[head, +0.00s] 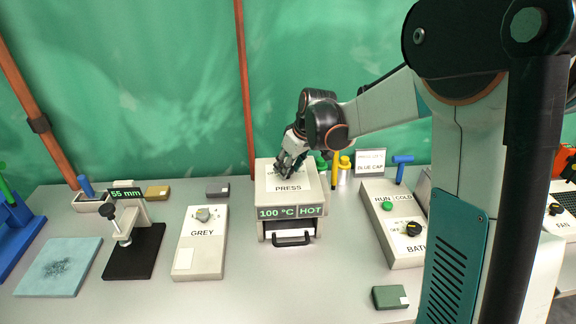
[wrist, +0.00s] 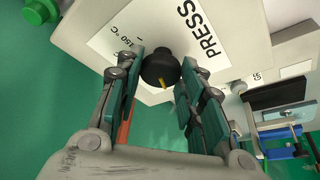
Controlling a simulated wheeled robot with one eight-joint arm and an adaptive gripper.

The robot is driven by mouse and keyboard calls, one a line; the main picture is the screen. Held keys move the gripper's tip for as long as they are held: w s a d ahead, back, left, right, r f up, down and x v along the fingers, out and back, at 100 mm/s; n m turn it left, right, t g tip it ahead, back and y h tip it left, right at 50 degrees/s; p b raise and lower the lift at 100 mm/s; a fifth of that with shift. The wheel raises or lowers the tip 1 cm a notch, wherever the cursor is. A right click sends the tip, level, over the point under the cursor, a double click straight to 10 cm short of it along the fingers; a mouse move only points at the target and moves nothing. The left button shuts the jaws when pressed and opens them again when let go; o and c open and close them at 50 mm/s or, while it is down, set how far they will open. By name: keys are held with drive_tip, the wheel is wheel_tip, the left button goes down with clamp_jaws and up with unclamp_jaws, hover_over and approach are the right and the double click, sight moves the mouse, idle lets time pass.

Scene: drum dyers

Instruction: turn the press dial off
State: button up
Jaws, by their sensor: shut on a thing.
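The press (head: 266,192) is a pale box with a PRESS label on its sloped top; its front display (head: 290,212) reads 100 °C and HOT. My gripper (head: 283,168) is at the top of the press in the head view and hides the dial there. In the wrist view, the black press dial (wrist: 160,70) has a yellow pointer mark and sits between the two fingers of my gripper (wrist: 162,78), which are shut on it. A 150 °C mark shows beside the dial; the other marks are hidden or unreadable.
A GREY panel (head: 188,260) with a knob stands left of the press, and a bath panel (head: 405,255) stands right. Table in front is mostly clear.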

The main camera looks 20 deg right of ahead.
drive_tip(key=shift+n+y, duration=0.3)
drive_tip(key=shift+n, duration=0.4)
drive_tip(key=o, duration=1)
drive_tip(key=shift+o, duration=0.2)
drive_tip(key=shift+r, duration=0.1)
drive_tip(key=v, duration=1.1)
drive_tip(key=shift+r, duration=0.4)
drive_tip(key=shift+s+d, duration=0.1)
drive_tip(key=shift+s, duration=0.05)
drive_tip(key=s+a+f+m+t+h+b, duration=0.1)
drive_tip(key=s+f+m+b, duration=0.1)
drive_tip(key=s, duration=1.1)
drive_tip(key=s+a+f+m+t+h+b, duration=0.1)
drive_tip(key=s+f+m, duration=0.4)
drive_tip(key=s, duration=0.9)
drive_tip(key=shift+a+f+t+h+b, duration=0.4)
drive_tip(key=shift+t+b, duration=0.3)
drive_tip(key=shift+b, duration=0.45)
